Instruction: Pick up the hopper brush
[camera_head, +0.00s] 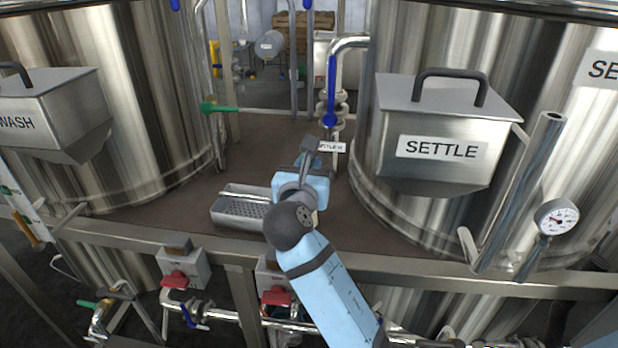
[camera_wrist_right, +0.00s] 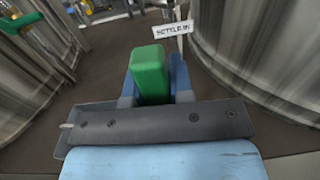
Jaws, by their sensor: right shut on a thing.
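My right gripper (camera_head: 312,160) reaches over the brown platform between the two tanks, seen from behind in the head view. In the right wrist view its blue fingers are shut on a green block (camera_wrist_right: 149,72), which I take to be part of the hopper brush. The rest of the brush is hidden by the gripper and arm. A perforated steel tray (camera_head: 236,211) sits on the platform just left of my right wrist. My left gripper is not in view.
The tank with the SETTLE hopper (camera_head: 440,150) stands close on the right, and the WASH hopper (camera_head: 55,115) hangs on the left tank. A pipe with a blue handle (camera_head: 331,90) rises behind the gripper. A steel rail (camera_head: 410,268) edges the platform in front.

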